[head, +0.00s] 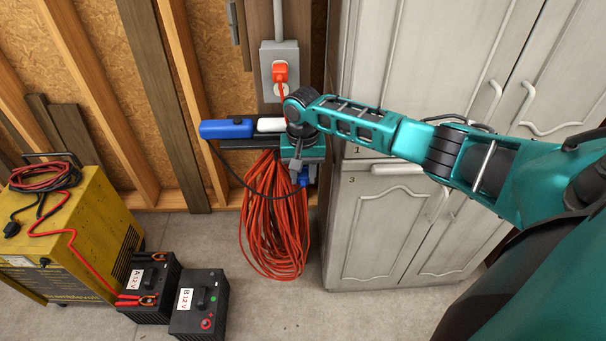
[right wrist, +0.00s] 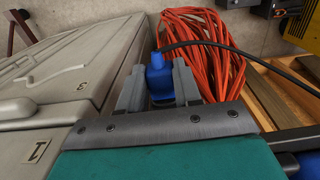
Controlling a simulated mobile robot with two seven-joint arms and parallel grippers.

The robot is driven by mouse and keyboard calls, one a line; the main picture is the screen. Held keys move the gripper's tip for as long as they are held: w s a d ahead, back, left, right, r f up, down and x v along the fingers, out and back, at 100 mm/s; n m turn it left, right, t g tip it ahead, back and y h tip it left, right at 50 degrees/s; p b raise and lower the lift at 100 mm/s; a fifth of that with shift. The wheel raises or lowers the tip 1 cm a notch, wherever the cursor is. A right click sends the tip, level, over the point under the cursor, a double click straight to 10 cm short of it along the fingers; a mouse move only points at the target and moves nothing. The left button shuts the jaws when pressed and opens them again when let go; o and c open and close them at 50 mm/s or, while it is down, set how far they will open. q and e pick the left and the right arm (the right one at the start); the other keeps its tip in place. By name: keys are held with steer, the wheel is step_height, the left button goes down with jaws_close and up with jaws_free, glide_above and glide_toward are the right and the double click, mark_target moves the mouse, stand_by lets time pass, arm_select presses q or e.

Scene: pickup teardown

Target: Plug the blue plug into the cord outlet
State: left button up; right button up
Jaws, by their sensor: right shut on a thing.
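In the right wrist view the blue plug (right wrist: 159,78) sits between the two grey fingers of my right gripper (right wrist: 160,80), which is shut on it. A black cord runs from the plug to the right. In the head view my right gripper (head: 300,168) is in front of the top of the orange cord coil (head: 273,215), with a little of the blue plug (head: 304,178) showing. The orange cord's other plug (head: 280,72) is in the grey wall box (head: 279,60). I cannot make out the cord outlet; the gripper or coil may hide it. My left gripper is out of view.
A blue tool (head: 226,129) with a black cord lies on a shelf left of my gripper. Grey cabinets (head: 385,235) stand close on the right. A yellow charger (head: 75,235) and two batteries (head: 200,305) stand on the floor at left.

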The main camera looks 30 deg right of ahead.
mark_target(303, 174)
steer(key=shift+w+d+r, duration=0.1)
steer(key=o, duration=1.1)
steer(key=shift+o, duration=0.2)
step_height(303, 174, up, 13)
steer(key=s+a+f+n+t+y, duration=0.2)
steer(key=s+a+f+n, duration=0.1)
steer(key=a+f, duration=0.45)
steer(key=s+a+f+n+t+y, duration=0.1)
steer(key=s+a+f+n+t, duration=0.15)
steer(key=a+f, duration=0.5)
steer(key=s+f+n+t, duration=0.1)
steer(key=s+t, duration=0.2)
steer(key=s, duration=0.4)
steer(key=s+d+f+n+t+h, duration=0.1)
steer(key=s+n+t, duration=0.1)
steer(key=s, duration=0.5)
steer(key=shift+s+f+t+p, duration=0.25)
steer(key=shift+t+p, duration=0.1)
steer(key=shift+t, duration=0.3)
